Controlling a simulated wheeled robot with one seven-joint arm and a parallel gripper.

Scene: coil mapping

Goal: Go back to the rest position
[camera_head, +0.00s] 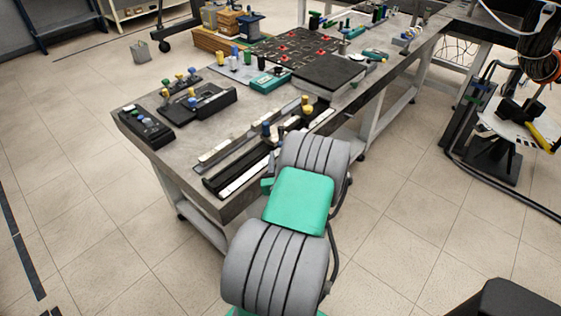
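My arm rises from the bottom of the head view, with grey ribbed links and a green cover, and leans over the front edge of the long grey workbench (222,128). My gripper is not visible; the arm's own links hide the region beyond them. Whether it holds anything does not show.
On the bench lie a long black-and-white rail fixture (240,166), a black box with coloured knobs (201,103), a small black knob box (146,126), a dark panel with red parts (290,46) and a black block (328,71). Tiled floor (420,200) is open right of the bench.

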